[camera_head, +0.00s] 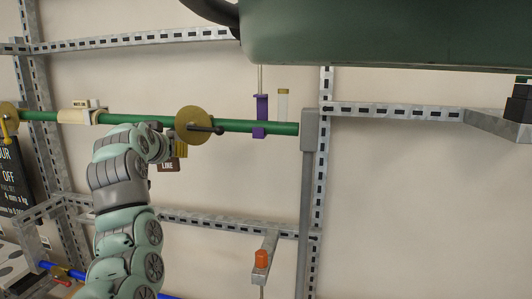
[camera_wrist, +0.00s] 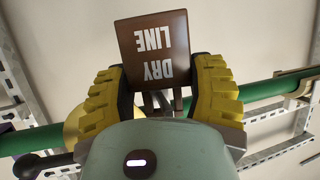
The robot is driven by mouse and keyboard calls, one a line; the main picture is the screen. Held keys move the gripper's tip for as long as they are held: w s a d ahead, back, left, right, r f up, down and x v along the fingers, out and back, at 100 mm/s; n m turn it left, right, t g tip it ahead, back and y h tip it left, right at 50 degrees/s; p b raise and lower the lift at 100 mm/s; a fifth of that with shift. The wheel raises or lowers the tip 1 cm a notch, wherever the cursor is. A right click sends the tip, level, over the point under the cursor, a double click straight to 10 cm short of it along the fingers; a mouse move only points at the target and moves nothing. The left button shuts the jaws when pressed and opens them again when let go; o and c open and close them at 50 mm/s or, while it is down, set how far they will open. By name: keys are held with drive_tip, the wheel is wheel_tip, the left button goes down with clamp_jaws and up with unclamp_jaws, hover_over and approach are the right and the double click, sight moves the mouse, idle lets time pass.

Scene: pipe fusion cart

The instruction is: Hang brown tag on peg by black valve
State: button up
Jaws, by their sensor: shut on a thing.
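The brown tag, lettered DRY LINE, shows in the wrist view (camera_wrist: 152,62) between my two yellow fingers, its lettering upside down there. In the head view the tag (camera_head: 168,166) hangs just below the green pipe. My gripper (camera_head: 179,150) is shut on the tag, below and beside the brass disc (camera_head: 190,121) with the black valve handle (camera_head: 208,130). The black handle (camera_wrist: 40,163) also shows at the lower left in the wrist view. I cannot make out the peg by the black valve; my gripper and arm may hide it.
The green pipe (camera_head: 240,125) runs across the metal frame. A purple bracket (camera_head: 261,115) and a clear tube (camera_head: 283,106) are to the right. A yellow-handled valve (camera_head: 5,128) is at far left. An orange cap (camera_head: 262,258) is lower down. A large dark green body (camera_head: 390,35) covers the upper right.

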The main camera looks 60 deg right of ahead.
drive_tip(key=o, duration=0.9)
drive_tip(key=shift+s+a+b, duration=0.65)
drive_tip(key=shift+a+b, duration=0.5)
drive_tip(key=shift+a, duration=0.4)
drive_tip(key=shift+s+a+b, duration=0.6)
drive_tip(key=shift+a+b, duration=0.6)
drive_tip(key=shift+a, duration=0.35)
drive_tip(key=shift+s+a+b, duration=0.65)
drive_tip(key=shift+a+b, duration=0.5)
drive_tip(key=shift+a, duration=0.4)
